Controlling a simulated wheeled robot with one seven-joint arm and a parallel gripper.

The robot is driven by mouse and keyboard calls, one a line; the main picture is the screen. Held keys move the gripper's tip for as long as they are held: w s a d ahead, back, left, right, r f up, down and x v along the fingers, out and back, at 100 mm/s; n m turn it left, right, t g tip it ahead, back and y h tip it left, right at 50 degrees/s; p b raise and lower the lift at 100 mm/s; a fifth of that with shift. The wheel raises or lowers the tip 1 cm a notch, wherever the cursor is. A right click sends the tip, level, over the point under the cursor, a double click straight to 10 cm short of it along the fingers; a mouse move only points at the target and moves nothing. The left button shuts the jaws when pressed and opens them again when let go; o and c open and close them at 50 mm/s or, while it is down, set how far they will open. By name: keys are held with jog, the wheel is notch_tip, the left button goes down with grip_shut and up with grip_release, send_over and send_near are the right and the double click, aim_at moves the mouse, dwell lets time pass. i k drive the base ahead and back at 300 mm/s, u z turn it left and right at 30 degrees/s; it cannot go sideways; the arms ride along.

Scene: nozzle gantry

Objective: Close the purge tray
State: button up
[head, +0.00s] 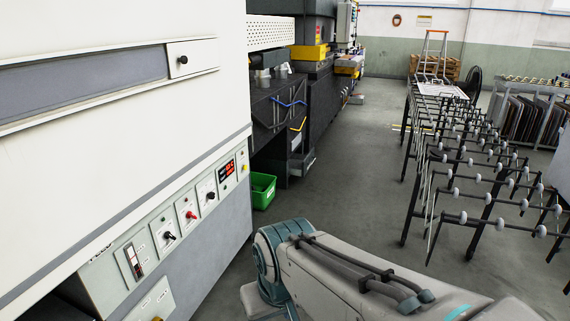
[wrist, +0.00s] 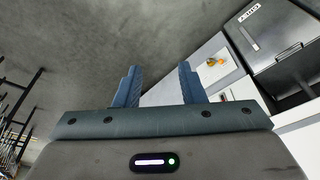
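My gripper (wrist: 160,70) shows in the wrist view with its two blue fingers apart and nothing between them. It is tilted over the grey floor, left of a white machine side. I cannot pick out the purge tray with certainty. A grey drawer-like part (head: 302,164) juts out low from the dark machine in the head view and may be it. The gripper is not visible in the head view, where only my arm shows at the bottom.
A white machine with a control panel (head: 188,211) fills the left. A green bin (head: 263,190) stands on the floor beside the dark machine. A roller rack (head: 470,160) stands at right. The floor aisle (head: 360,165) between is clear.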

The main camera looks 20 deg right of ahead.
aim_at(299, 164)
jog(key=z, duration=0.25)
jog(key=i, duration=0.75)
jog(key=z, duration=0.8)
jog(key=i, duration=1.55)
jog(key=z, duration=0.5)
jog(key=i, duration=3.1)
jog(key=u, duration=0.75)
jog(key=i, duration=1.4)
jog(key=u, duration=0.5)
